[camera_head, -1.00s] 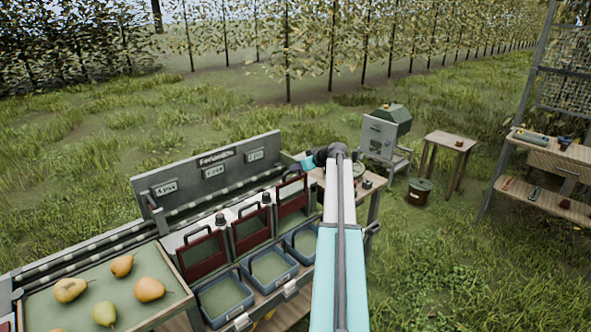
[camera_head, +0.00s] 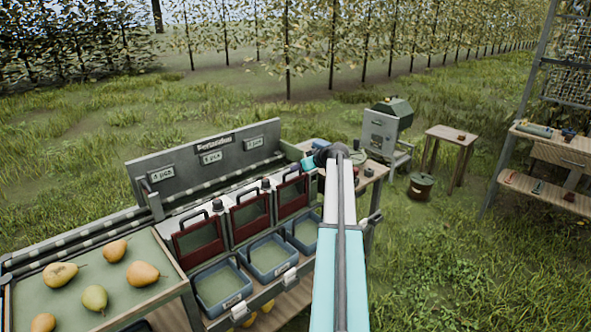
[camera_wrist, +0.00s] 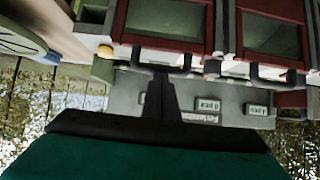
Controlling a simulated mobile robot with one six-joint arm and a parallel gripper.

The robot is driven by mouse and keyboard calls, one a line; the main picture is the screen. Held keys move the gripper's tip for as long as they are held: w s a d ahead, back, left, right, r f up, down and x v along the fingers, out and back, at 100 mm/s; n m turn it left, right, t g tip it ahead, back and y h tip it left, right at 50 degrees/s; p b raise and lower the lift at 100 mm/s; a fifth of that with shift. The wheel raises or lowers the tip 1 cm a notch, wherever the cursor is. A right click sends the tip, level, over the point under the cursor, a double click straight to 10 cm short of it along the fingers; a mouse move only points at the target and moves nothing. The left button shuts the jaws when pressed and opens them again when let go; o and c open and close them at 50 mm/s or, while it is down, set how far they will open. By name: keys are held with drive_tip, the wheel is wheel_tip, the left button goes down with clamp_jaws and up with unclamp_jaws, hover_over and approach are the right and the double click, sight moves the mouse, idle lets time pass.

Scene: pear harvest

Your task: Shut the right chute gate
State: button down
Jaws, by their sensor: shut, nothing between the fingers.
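The right chute gate (camera_head: 292,196) is a dark red frame with a black handle. It sits level with the middle gate (camera_head: 250,214) and left gate (camera_head: 199,239), and looks fully lowered. My gripper (camera_head: 306,164) is at the right gate's top, partly hidden by my arm. In the wrist view, which is upside down, my gripper's dark fingers (camera_wrist: 160,80) are shut and empty, close to the handle at the top edge of the right gate (camera_wrist: 165,20). Whether they touch it, I cannot tell.
Blue bins (camera_head: 268,258) stand below the gates. A grey sign board (camera_head: 208,158) rises behind them. A tray (camera_head: 165,262) with several pears is at left. A small table (camera_head: 452,135), a bucket (camera_head: 420,188) and a shelf rack (camera_head: 545,195) stand on the grass at right.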

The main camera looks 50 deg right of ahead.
drive_tip(key=shift+f, duration=0.35)
idle(0.3)
drive_tip(key=r+b+v, duration=0.1)
drive_tip(key=v, duration=0.5)
drive_tip(key=w+r+b+v, duration=0.1)
drive_tip(key=v, duration=0.6)
drive_tip(key=shift+w+d+r, duration=0.2)
drive_tip(key=shift+w+r, duration=0.1)
